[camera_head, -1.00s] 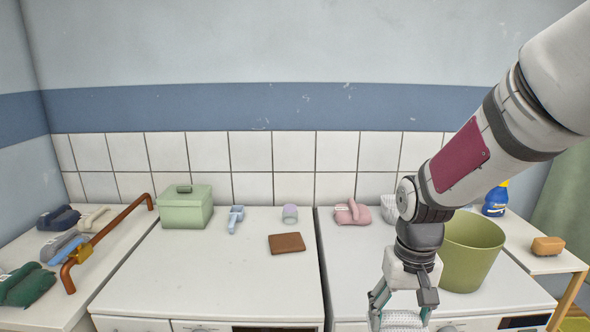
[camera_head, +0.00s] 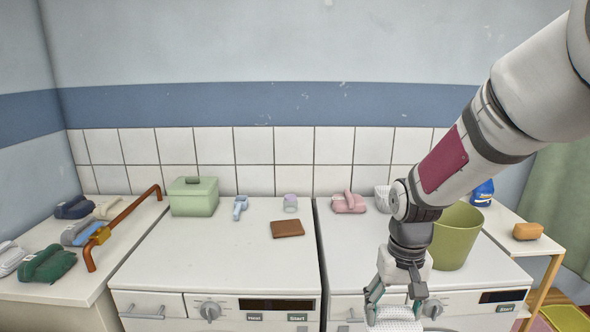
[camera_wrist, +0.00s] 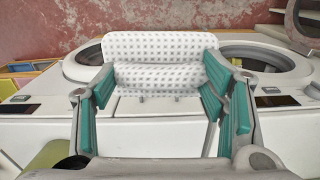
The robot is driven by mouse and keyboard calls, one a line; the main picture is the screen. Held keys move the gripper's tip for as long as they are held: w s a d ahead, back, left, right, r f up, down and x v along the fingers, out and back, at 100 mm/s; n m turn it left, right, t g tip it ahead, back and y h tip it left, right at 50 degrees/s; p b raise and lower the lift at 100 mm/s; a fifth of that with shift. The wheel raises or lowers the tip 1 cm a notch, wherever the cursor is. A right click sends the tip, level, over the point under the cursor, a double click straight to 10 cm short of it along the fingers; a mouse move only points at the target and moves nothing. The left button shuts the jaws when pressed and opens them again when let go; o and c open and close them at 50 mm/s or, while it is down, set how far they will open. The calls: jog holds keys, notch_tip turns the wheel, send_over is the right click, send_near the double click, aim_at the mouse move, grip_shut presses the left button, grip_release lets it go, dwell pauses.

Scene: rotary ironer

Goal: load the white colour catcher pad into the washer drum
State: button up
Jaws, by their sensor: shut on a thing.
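My gripper (camera_head: 395,290) is shut on the white colour catcher pad (camera_head: 397,325), which hangs at the bottom edge of the head view, in front of the right machine (camera_head: 350,270). In the wrist view the pad (camera_wrist: 160,47) is white with grey dots and sits folded between the teal fingers of my gripper (camera_wrist: 155,95). Two round dark openings show beyond it, at the left (camera_wrist: 88,57) and right (camera_wrist: 255,60).
A green bin (camera_head: 455,238) stands on the right machine. A green box (camera_head: 194,197), a blue scoop (camera_head: 240,207), a brown block (camera_head: 287,229) and a small cup (camera_head: 290,203) stand on the left machine. A copper-coloured rail (camera_head: 125,222) edges the left counter.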

jog(key=w+f, duration=1)
jog(key=shift+w+n, duration=0.3)
